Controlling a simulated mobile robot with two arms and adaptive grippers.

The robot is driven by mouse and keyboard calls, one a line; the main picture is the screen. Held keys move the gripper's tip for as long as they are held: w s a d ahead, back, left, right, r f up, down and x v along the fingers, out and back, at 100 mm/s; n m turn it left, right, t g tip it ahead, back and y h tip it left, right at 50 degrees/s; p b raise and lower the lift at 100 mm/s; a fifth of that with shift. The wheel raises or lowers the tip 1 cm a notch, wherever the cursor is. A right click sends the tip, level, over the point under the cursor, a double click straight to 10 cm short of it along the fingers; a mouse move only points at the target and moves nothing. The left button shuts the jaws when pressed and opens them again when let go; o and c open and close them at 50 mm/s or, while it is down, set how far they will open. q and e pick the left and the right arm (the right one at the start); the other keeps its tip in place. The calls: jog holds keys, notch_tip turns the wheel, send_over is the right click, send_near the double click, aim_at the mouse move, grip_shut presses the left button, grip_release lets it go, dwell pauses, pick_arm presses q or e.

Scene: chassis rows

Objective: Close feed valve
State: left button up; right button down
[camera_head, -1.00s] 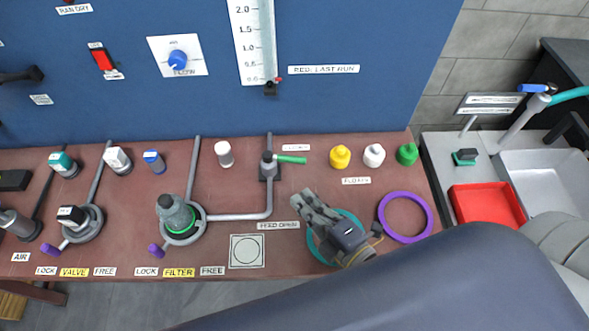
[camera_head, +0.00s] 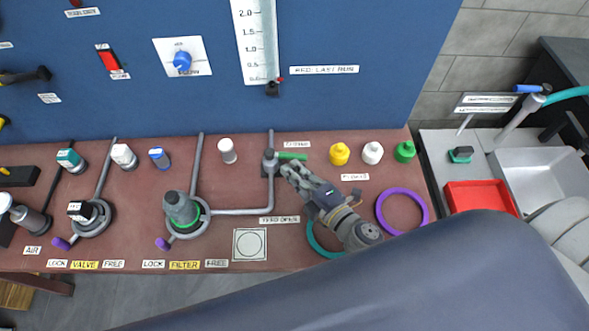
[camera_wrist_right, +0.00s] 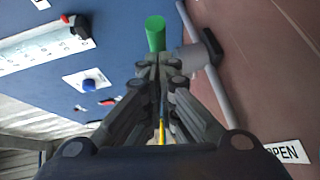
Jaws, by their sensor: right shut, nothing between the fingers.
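The feed valve (camera_head: 269,161) stands on its grey pipe at the back of the bench, below the gauge. Its green handle (camera_head: 292,156) points right, towards the label at its side. The "FEED OPEN" label (camera_head: 279,219) lies in front of the valve. My right gripper (camera_head: 287,169) is shut and empty, its fingertips just in front of the green handle. In the right wrist view the green handle (camera_wrist_right: 155,34) stands just beyond the closed fingertips (camera_wrist_right: 158,62), with the grey valve body (camera_wrist_right: 187,60) to the right. I cannot tell whether they touch. My left gripper is not in view.
A teal ring (camera_head: 314,240) lies partly under my right arm, and a purple ring (camera_head: 424,205) lies to its right. Yellow (camera_head: 339,154), white (camera_head: 373,153) and green (camera_head: 405,152) caps stand right of the valve. The filter (camera_head: 181,210) stands to the left.

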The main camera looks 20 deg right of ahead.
jog(key=shift+d, duration=0.1)
jog(key=shift+w+d+r+n+g+y+p, duration=0.1)
jog(key=shift+w+d+n+g+y+p, duration=0.1)
jog(key=shift+n+y+p, duration=0.15)
jog(key=shift+w+d+n+g+y+p, duration=0.15)
jog(key=shift+n+g+y, duration=0.1)
jog(key=shift+y, duration=0.2)
jog(key=shift+w+d+n+g+y, duration=0.2)
jog(key=shift+d+n+g+y, duration=0.2)
jog(key=shift+n+y, duration=0.25)
